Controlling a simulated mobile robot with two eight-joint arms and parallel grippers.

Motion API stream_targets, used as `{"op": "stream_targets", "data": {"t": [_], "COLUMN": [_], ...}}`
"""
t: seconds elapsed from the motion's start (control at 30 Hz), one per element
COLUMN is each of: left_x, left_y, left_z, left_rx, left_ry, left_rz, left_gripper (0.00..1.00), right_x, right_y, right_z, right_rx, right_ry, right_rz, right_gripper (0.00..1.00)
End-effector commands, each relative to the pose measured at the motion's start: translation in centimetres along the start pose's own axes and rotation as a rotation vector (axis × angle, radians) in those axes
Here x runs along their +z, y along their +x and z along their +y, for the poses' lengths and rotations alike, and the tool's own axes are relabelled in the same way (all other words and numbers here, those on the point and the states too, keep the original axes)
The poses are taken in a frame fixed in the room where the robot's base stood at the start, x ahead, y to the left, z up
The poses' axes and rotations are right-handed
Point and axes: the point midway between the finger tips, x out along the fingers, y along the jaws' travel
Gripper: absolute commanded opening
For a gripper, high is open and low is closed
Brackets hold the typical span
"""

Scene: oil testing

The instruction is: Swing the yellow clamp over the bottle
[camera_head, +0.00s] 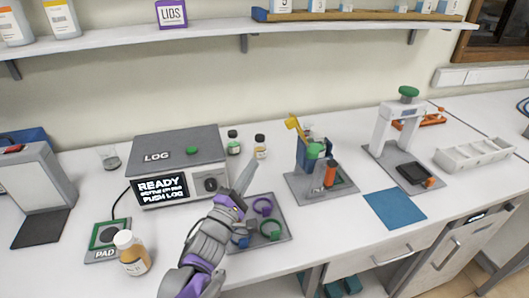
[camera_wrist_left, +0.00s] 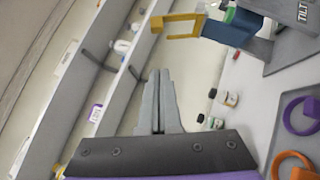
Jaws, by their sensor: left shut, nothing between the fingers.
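The yellow clamp (camera_head: 294,124) stands raised at the top of a blue holder (camera_head: 303,154) on a grey base plate. In the left wrist view the clamp (camera_wrist_left: 182,27) is an open yellow frame reaching out to the left of the blue holder (camera_wrist_left: 233,29). A green part (camera_head: 314,150), perhaps a bottle's cap, shows at the holder; the bottle's body is not clear. My left gripper (camera_head: 246,176) is shut and empty, left of the holder and apart from the clamp. Its fingers (camera_wrist_left: 160,101) are together in the wrist view. My right gripper is not in view.
Two small bottles (camera_head: 233,143) (camera_head: 260,147) stand behind my left gripper. A mat with purple and green rings (camera_head: 270,228) lies beside my arm. An orange-red cylinder (camera_head: 330,175) stands before the holder. The LOG box (camera_head: 155,144) and an amber bottle (camera_head: 132,256) are left.

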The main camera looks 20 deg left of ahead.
Motion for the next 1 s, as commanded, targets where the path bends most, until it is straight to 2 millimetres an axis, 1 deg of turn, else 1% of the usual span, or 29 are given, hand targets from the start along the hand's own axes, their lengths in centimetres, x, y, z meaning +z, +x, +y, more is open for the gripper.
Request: {"op": "stream_targets", "data": {"t": [0.3,0.43,0.47,0.5,0.7,1.0], "left_x": [0.2,0.1,0.3,1.1,2.6,2.9], "left_y": [6.6,9.3,9.8,10.2,11.6,11.9], "left_z": [0.2,0.2,0.2,0.3,0.2,0.0], "left_rx": [0.001,0.000,0.001,0.001,0.001,0.000], "left_ry": [-0.001,0.001,0.000,-0.001,0.001,0.002], "left_rz": [-0.003,-0.001,-0.002,-0.005,-0.002,0.000], "left_gripper": [0.00,0.00,0.00,0.00,0.00,0.00], "right_x": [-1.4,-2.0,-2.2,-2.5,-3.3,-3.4], "right_y": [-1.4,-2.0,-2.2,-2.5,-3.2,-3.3], "right_z": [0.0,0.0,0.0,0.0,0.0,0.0], "right_rx": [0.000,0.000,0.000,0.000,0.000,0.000], "right_ry": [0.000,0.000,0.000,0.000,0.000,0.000], "right_rz": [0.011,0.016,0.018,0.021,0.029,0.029], "right_gripper": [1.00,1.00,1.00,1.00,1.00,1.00]}}
